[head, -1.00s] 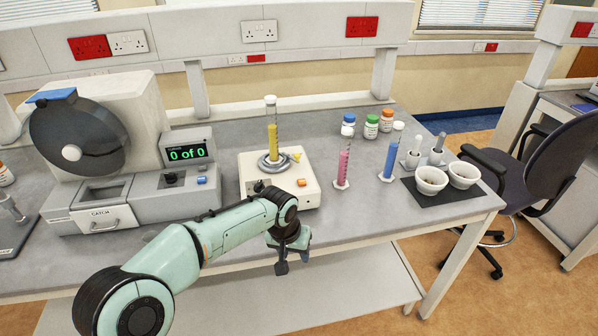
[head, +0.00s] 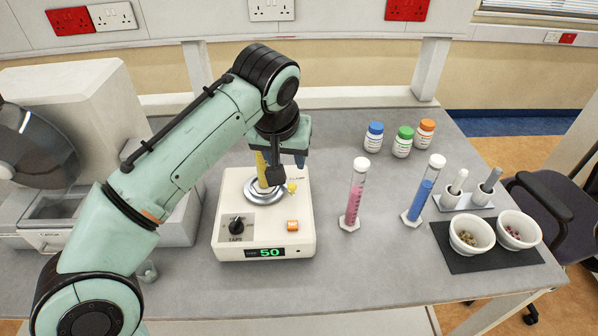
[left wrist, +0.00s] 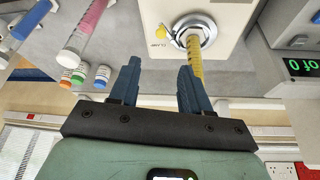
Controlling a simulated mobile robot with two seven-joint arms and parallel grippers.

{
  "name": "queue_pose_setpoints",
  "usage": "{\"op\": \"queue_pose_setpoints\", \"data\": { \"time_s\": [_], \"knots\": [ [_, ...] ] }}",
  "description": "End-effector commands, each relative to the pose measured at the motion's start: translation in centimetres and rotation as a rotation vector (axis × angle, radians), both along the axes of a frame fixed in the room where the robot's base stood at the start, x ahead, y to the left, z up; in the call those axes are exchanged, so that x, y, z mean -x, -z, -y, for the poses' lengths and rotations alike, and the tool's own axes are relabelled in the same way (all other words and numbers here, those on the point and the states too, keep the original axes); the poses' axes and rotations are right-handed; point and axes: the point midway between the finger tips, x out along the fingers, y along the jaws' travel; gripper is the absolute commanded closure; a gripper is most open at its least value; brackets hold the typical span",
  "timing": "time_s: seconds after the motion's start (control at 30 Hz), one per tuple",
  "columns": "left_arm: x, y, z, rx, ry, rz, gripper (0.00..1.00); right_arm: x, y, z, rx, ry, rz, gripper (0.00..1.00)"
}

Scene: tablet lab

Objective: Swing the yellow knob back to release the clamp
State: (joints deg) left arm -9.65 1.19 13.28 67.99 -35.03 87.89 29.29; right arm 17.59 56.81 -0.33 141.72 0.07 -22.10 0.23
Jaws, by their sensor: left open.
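The cream tapper machine (head: 228,206) stands on the bench with a silver clamp ring (head: 262,198) on top. A cylinder of yellow contents (head: 261,168) stands in the ring, its upper part hidden behind my left gripper in the head view. The small yellow knob (head: 291,187) sits at the ring's right side. In the left wrist view the knob (left wrist: 161,32) shows beside the ring (left wrist: 207,29), near the word "CLAMP". My left gripper (head: 288,169) is open, just above the knob. In the left wrist view its fingers (left wrist: 159,70) are apart and empty, with the knob beyond them.
A pink cylinder (head: 354,197) and a blue cylinder (head: 420,200) stand right of the machine. Several capped bottles (head: 374,139) are behind them. Two white bowls (head: 471,251) sit on a dark mat. A grey instrument (head: 190,225) is at left, partly behind my arm.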

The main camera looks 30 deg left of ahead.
Motion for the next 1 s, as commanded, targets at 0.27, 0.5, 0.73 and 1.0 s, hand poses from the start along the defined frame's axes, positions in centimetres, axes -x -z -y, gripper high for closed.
{"op": "queue_pose_setpoints", "data": {
  "time_s": [0.27, 0.5, 0.73, 1.0],
  "knots": [
    [-1.8, 5.3, -0.7, -0.003, -0.001, -0.008, 0.53, 0.5, 1.7, 0.0, 0.0, 0.001, -0.007, 1.0],
    [-3.6, 9.5, -1.2, -0.001, 0.0, -0.007, 0.53, 0.5, 2.6, 0.0, 0.001, 0.002, -0.004, 1.0],
    [-4.5, 11.6, -1.4, 0.0, 0.001, -0.004, 0.53, 0.4, 2.9, 0.0, 0.002, 0.003, 0.003, 1.0],
    [-4.7, 11.9, -1.5, 0.0, 0.0, -0.003, 0.53, 0.3, 2.9, 0.0, 0.002, 0.002, 0.004, 1.0]
  ]
}}
